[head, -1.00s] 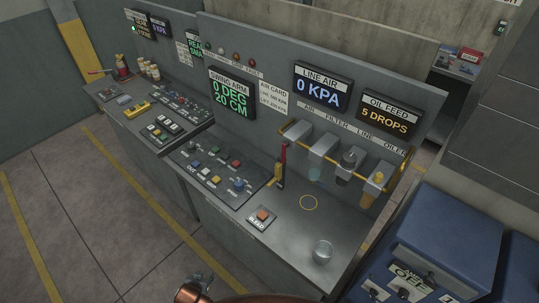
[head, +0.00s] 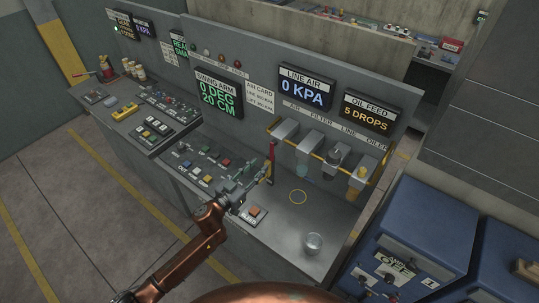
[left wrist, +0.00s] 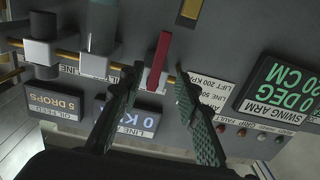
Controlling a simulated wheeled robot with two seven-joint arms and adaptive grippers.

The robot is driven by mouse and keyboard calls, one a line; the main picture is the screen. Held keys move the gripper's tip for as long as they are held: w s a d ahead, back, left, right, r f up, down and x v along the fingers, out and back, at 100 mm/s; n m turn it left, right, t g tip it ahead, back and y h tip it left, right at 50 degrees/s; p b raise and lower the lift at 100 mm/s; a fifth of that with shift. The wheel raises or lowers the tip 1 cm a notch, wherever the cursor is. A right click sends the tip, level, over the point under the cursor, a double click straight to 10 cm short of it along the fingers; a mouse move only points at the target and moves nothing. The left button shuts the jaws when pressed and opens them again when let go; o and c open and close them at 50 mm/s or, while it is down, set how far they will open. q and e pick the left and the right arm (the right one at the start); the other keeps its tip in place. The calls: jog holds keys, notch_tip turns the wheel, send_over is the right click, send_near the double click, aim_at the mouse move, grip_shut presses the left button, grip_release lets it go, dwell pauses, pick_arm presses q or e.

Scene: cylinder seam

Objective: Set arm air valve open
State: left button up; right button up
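The air valve's red lever (head: 271,160) stands upright at the left end of the yellow pipe on the back panel. In the left wrist view the red lever (left wrist: 159,60) crosses the pipe line, between my fingertips and beyond them. My left gripper (head: 252,172) is over the bench, just left of the lever. In the left wrist view this gripper (left wrist: 158,75) is open, with one finger on each side of the lever; no contact is visible. The line air display (head: 305,87) reads 0 KPA. My right gripper is not in view.
Filter and oiler units (head: 333,155) hang along the pipe right of the lever. Below my left gripper are a button panel (head: 205,167) and an orange bleed button (head: 254,211). A glass cup (head: 313,242) stands at the bench's front right.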

aim_at(271, 154)
pick_arm(q)
jog(key=x, duration=0.7)
jog(key=shift+w+d, duration=0.2)
jog(key=shift+d, duration=0.05)
jog(key=shift+c, duration=0.2)
grip_shut()
